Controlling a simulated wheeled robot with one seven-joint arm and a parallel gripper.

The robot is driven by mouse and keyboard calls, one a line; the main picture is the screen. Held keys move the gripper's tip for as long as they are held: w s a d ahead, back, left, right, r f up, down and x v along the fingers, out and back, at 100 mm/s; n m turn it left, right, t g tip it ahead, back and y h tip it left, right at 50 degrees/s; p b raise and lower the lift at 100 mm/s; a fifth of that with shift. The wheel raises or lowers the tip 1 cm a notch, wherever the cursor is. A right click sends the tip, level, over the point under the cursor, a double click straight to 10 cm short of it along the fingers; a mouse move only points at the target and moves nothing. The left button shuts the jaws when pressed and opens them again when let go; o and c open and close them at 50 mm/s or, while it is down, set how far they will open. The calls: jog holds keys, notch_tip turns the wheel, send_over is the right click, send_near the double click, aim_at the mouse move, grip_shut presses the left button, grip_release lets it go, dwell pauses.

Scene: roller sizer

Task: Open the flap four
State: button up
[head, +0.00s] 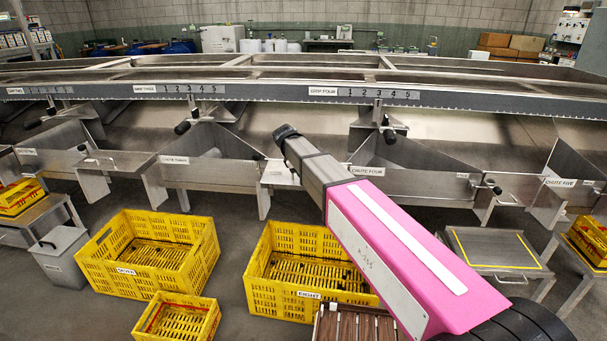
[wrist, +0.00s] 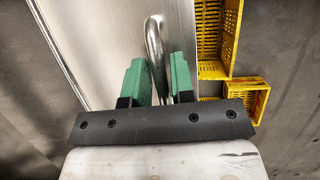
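In the wrist view my gripper (wrist: 158,72) has its two green fingers on either side of a curved metal bar handle (wrist: 153,38). The handle is fixed to a plain steel panel (wrist: 105,35). A narrow gap separates the fingers, and I cannot tell whether both touch the bar. My fingers are hidden in that view.
Yellow crates stand on the floor below, one (head: 150,250) at left and one (head: 300,265) partly behind my arm. A small crate (head: 180,318) is in front. The long sizer rail (head: 270,93) runs above the chutes. Chute three (head: 205,170) is left.

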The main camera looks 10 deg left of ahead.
jog(key=v, duration=1)
jog(key=shift+a+r, duration=0.2)
jog(key=shift+r, duration=0.1)
jog(key=shift+s, duration=0.1)
